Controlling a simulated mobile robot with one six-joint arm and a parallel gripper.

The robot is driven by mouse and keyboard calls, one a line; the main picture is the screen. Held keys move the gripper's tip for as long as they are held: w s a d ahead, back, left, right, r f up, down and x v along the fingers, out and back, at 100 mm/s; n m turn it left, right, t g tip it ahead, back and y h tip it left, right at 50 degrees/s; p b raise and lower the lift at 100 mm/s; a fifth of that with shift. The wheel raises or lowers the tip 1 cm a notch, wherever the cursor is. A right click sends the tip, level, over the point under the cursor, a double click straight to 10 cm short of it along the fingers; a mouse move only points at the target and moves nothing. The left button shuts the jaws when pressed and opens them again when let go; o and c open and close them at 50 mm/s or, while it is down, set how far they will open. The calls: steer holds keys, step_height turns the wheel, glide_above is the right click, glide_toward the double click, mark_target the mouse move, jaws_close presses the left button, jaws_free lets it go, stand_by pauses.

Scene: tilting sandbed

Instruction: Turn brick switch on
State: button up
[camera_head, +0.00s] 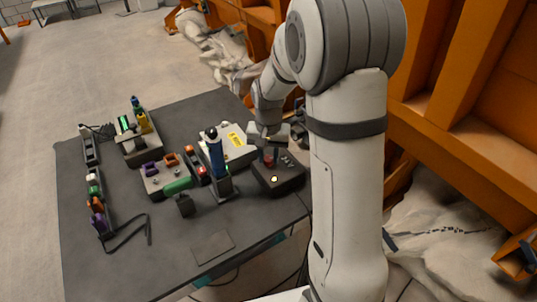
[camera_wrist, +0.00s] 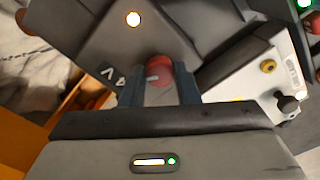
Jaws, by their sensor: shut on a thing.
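The brick switch looks to be the dark grey box (camera_head: 282,178) on the table's right side, beside my arm. In the wrist view its dark top (camera_wrist: 100,50) carries white marks and a lit yellowish-white lamp (camera_wrist: 133,19). A red knob (camera_wrist: 158,68) with a pale mark stands on this box. My gripper (camera_wrist: 159,85) is shut on the red knob, one finger on each side of it. In the head view my gripper (camera_head: 267,148) reaches down to the box, and the knob is only partly visible there.
The dark table (camera_head: 120,265) holds a white box with a yellow label (camera_head: 240,150), an upright blue-handled joystick (camera_head: 216,158), a green-handled part (camera_head: 178,187) and a cable (camera_head: 135,235). The table's front left is mostly clear. Orange shelving (camera_head: 460,120) stands at right.

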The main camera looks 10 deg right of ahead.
mark_target(269, 158)
steer(key=o, duration=1)
steer(key=shift+c, duration=0.2)
steer(key=shift+d+r+p, duration=0.1)
steer(key=shift+r+p, duration=0.2)
steer(key=shift+r, duration=3.65)
steer(key=s+r+n+t+p, duration=0.1)
steer(key=s+r, duration=0.4)
steer(key=s, duration=0.5)
steer(key=s+r+n+t+p, duration=0.1)
steer(key=s+r+n+p, duration=0.2)
steer(key=s, duration=0.8)
step_height(269, 158, up, 3)
steer(key=shift+f+t+p, duration=0.1)
steer(key=shift+t+p, duration=0.2)
steer(key=shift+p, duration=0.35)
